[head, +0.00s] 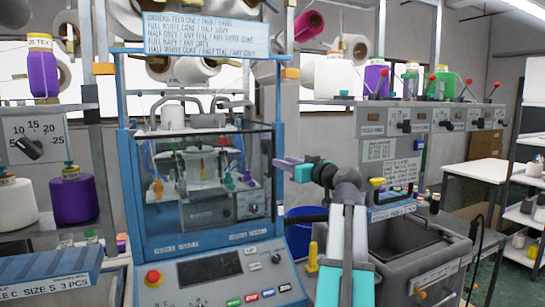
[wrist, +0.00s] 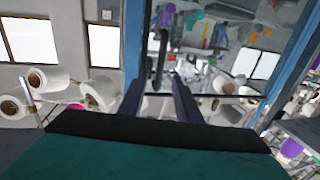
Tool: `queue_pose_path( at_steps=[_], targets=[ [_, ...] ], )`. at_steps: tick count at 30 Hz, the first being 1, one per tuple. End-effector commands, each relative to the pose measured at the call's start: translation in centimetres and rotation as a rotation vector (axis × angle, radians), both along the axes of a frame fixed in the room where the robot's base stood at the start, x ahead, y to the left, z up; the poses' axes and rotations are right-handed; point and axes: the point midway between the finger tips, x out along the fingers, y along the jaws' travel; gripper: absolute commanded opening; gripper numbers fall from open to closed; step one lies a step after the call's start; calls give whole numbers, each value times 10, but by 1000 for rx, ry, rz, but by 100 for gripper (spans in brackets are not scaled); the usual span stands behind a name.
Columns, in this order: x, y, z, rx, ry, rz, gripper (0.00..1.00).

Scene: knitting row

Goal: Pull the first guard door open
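The blue-framed machine in the middle of the head view has a clear guard door (head: 195,218) over its front, with a dark top edge. The door looks shut, flush with the frame. My gripper (head: 277,161) is at the right side of the door, its purple fingers pointing left toward it. In the wrist view the two fingers of my gripper (wrist: 157,84) are apart. A dark upright bar, which looks like the door handle (wrist: 160,60), shows between and beyond the fingertips. I cannot tell whether the fingers reach around it. In the head view the handle is hard to make out.
A control panel (head: 215,270) with a red stop button (head: 153,277) juts out below the door. A grey basin unit (head: 410,250) stands to the right. A dial box (head: 33,140) and yarn cones are at the left. A white table (head: 480,170) stands farther right.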

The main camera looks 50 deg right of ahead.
Motion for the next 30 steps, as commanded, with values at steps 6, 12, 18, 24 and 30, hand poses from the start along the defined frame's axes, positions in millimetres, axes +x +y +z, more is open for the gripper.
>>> queue_pose_path(
  at_steps=[6, 12, 18, 24, 30],
  targets=[
    [33, -7, 2, 0, 1, 0, 31],
    [60, -12, 2, 0, 1, 0, 31],
    [79, -16, 2, 0, 0, -1, 31],
    [86, -17, 0, -1, 0, -2, 31],
    [85, -18, 0, -1, 0, -3, 31]
  ],
)
